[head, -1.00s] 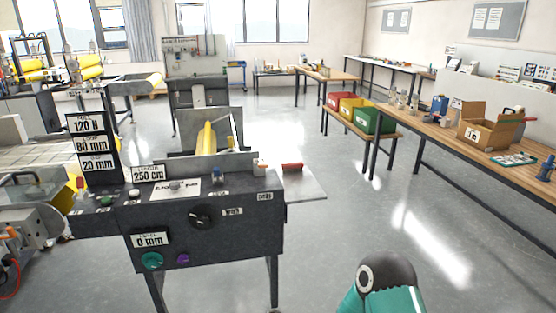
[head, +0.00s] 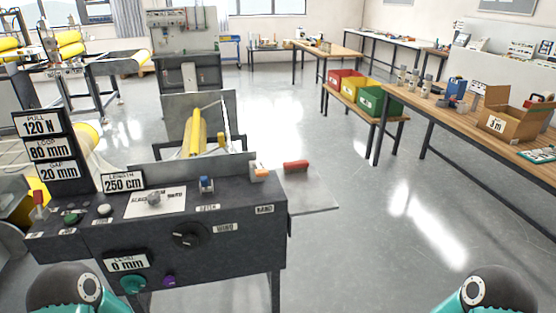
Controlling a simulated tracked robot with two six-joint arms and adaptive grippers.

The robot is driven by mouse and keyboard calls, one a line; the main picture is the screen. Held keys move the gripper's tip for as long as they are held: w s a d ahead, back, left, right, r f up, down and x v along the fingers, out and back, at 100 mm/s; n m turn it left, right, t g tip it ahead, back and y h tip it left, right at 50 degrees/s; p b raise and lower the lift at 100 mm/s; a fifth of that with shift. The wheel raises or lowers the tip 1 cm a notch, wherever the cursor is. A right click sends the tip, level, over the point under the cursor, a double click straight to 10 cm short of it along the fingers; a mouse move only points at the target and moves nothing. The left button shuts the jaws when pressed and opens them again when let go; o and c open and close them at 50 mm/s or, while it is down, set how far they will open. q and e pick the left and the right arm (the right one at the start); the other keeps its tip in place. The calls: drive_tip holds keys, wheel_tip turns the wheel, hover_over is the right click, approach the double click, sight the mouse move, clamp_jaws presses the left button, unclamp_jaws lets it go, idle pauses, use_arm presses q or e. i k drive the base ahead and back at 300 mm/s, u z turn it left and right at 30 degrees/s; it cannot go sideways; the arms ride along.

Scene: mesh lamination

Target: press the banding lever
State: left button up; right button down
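The dark control console (head: 230,260) stands at the left centre of the head view. Near its right end, above a small label that seems to read BAND (head: 265,209), is a short lever with an orange and white tip (head: 260,172). A red handle (head: 295,166) sits just right of it, over a grey side plate (head: 312,192). I cannot tell for sure which of the two is the banding lever. Both my grippers are out of view; only rounded arm joints show at the bottom left and bottom right, apart from the console controls.
The console also carries a blue switch (head: 206,185), a black dial (head: 188,235), a green knob (head: 133,284) and a red-tipped lever (head: 39,203). A yellow roll (head: 194,135) lies behind it. Floor right of the side plate is clear up to the wooden bench (head: 460,125).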

sight(259, 172)
drive_tip(key=u, duration=0.1)
drive_tip(key=i, duration=0.8)
drive_tip(key=u, duration=0.75)
